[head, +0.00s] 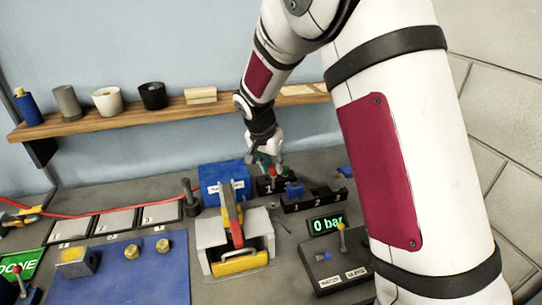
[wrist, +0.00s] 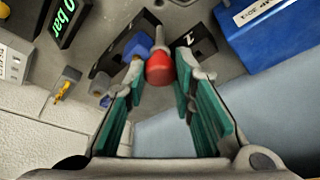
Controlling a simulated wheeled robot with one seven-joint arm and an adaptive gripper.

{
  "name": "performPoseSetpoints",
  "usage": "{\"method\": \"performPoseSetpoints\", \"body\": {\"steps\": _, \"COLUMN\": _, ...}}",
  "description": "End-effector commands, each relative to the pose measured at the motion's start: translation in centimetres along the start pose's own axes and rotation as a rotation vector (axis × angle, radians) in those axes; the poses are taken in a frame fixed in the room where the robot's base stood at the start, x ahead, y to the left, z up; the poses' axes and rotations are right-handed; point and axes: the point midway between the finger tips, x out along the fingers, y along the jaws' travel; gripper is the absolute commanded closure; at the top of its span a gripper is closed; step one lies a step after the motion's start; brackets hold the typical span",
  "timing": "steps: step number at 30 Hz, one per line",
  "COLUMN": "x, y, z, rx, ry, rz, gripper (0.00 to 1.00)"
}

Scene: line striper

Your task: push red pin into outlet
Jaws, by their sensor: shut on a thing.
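The red pin (wrist: 160,69) has a round red head and a grey stem. In the wrist view its head lies between the tips of my gripper (wrist: 157,80), which is shut on it with teal pads either side. The stem points away from my gripper towards the bench. In the head view my gripper (head: 265,160) is over a black block marked 1 (head: 269,186), and the red pin (head: 273,171) shows just above that block. I see nothing labelled as an outlet. I cannot tell whether the stem's tip is in a hole.
A black rack marked with numbers (head: 318,204) stands to the right, with a blue piece (head: 294,189) at its left end. A blue box (head: 224,183) is close on the left. A grey housing with a yellow handle (head: 240,263) and a "0 bar" display (head: 326,224) are nearer.

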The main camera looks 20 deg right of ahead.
Motion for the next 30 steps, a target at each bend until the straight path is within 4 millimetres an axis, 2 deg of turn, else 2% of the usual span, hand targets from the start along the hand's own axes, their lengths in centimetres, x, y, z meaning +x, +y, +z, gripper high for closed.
{"method": "performPoseSetpoints", "body": {"steps": 5, "x": 0.4, "y": 0.3, "z": 0.4, "rx": -0.001, "ry": -0.001, "rz": 0.002, "gripper": 1.00}}
{"method": "performPoseSetpoints", "body": {"steps": 21, "x": 4.5, "y": 0.2, "z": 1.8, "rx": 0.001, "ry": 0.000, "rz": 0.001, "gripper": 1.00}}
{"method": "performPoseSetpoints", "body": {"steps": 30, "x": 5.4, "y": 0.3, "z": 2.2, "rx": 0.000, "ry": 0.000, "rz": 0.001, "gripper": 1.00}}
